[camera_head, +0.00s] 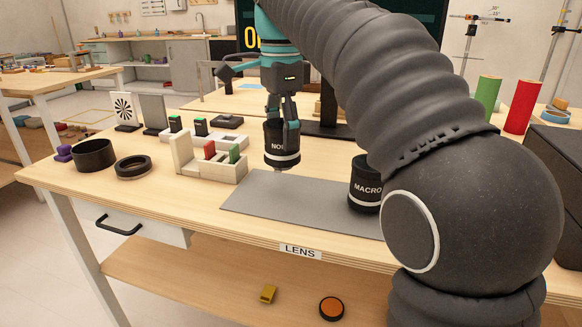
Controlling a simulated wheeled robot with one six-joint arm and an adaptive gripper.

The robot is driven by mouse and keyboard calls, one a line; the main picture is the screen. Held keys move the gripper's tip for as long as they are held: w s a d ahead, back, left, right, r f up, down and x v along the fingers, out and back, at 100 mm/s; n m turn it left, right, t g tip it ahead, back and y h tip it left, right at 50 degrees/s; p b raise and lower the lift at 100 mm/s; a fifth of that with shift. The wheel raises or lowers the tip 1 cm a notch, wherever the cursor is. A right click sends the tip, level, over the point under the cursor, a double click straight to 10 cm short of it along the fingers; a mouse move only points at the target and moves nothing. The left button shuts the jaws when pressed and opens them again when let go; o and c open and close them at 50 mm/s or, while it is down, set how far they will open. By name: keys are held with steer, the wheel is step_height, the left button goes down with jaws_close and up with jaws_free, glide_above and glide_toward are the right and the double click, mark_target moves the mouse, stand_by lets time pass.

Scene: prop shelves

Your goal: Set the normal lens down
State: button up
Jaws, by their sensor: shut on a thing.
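The normal lens (282,153) is a black cylinder with a white band that reads "NO", the rest of the label being covered. My gripper (283,124) is shut on its upper part from above and holds it upright. The lens is over the back left part of the grey mat (290,204). Its lower end appears slightly above the surface, though I cannot tell the exact gap. The macro lens (364,190) stands upright on the right part of the mat, partly hidden by my arm.
A white divided holder (211,170) with red and green pieces stands left of the mat. A black ring (133,167) and a black round container (94,155) are further left. Red (522,106) and green (485,98) cylinders stand at right. The mat's middle is clear.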

mark_target(282, 162)
steer(key=shift+f+b, duration=0.65)
steer(key=shift+f, duration=2.55)
steer(key=o, duration=1.3)
steer(key=shift+c, duration=0.2)
steer(key=shift+r+p, duration=0.75)
steer(key=shift+r, duration=3.05)
